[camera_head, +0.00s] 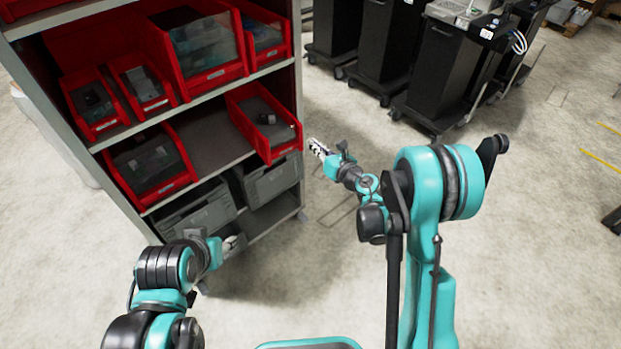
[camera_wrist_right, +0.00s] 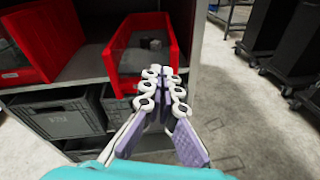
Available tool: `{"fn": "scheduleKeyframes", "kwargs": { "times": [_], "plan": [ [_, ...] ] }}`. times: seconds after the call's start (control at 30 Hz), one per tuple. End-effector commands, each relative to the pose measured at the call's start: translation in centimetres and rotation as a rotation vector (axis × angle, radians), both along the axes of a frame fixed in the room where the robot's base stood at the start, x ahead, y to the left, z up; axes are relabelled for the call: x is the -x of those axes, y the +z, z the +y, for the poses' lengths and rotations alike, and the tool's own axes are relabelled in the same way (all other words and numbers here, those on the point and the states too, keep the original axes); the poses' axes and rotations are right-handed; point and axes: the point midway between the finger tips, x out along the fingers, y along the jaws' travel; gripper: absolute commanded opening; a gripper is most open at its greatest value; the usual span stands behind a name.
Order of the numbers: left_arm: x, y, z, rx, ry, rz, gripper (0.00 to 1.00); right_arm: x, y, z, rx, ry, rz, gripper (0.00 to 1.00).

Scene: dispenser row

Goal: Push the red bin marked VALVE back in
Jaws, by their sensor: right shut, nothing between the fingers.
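A red bin (camera_head: 262,118) at the right end of the middle shelf juts out past the shelf's front edge. Its label is too small to read, so I cannot confirm VALVE. It holds a few small dark and light parts. The right wrist view shows the same red bin (camera_wrist_right: 143,50) just beyond my fingers. My right gripper (camera_head: 315,145) is shut and empty, to the right of the bin's front; in the wrist view its fingertips (camera_wrist_right: 163,74) overlap the bin's lower front. Contact cannot be told. My left gripper (camera_head: 231,244) is low in front of the grey crates, its fingers unclear.
Other red bins (camera_head: 150,165) fill the shelves above and to the left. Grey crates (camera_head: 272,178) stand on the bottom shelf. A bare stretch of shelf (camera_head: 205,140) lies left of the jutting bin. Black carts (camera_head: 440,70) stand behind right; the floor between is open.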

Motion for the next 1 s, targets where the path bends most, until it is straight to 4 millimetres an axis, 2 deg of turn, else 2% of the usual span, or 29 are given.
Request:
{"fn": "scheduleKeyframes", "kwargs": {
  "times": [0.03, 0.1, 0.2, 0.27, 0.37, 0.73, 1.0],
  "plan": [
    [0.0, -0.6, 0.0, 0.000, 0.000, 0.000, 0.46, 0.2, -3.1, 0.5, 0.079, 0.046, 0.002, 0.00],
    [0.0, -0.8, 0.0, 0.000, 0.000, 0.000, 0.46, 0.7, -6.3, 1.1, 0.177, 0.103, 0.005, 0.00],
    [0.0, -1.0, 0.0, 0.000, 0.000, 0.000, 0.46, 1.3, -9.2, 1.4, 0.264, 0.156, 0.012, 0.00],
    [0.0, -1.1, 0.0, 0.000, 0.000, 0.000, 0.46, 1.4, -10.1, 1.6, 0.293, 0.173, 0.013, 0.00],
    [0.0, -1.0, 0.0, 0.000, 0.000, 0.000, 0.46, 0.9, -10.7, 2.2, 0.313, 0.186, 0.015, 0.00],
    [0.0, 0.5, 0.0, 0.000, 0.000, 0.000, 0.46, -4.4, -10.5, 6.0, 0.312, 0.185, 0.015, 0.00],
    [0.0, 0.7, 0.0, 0.000, 0.000, 0.000, 0.46, -5.7, -10.6, 6.9, 0.309, 0.183, 0.015, 0.00]
  ]
}}
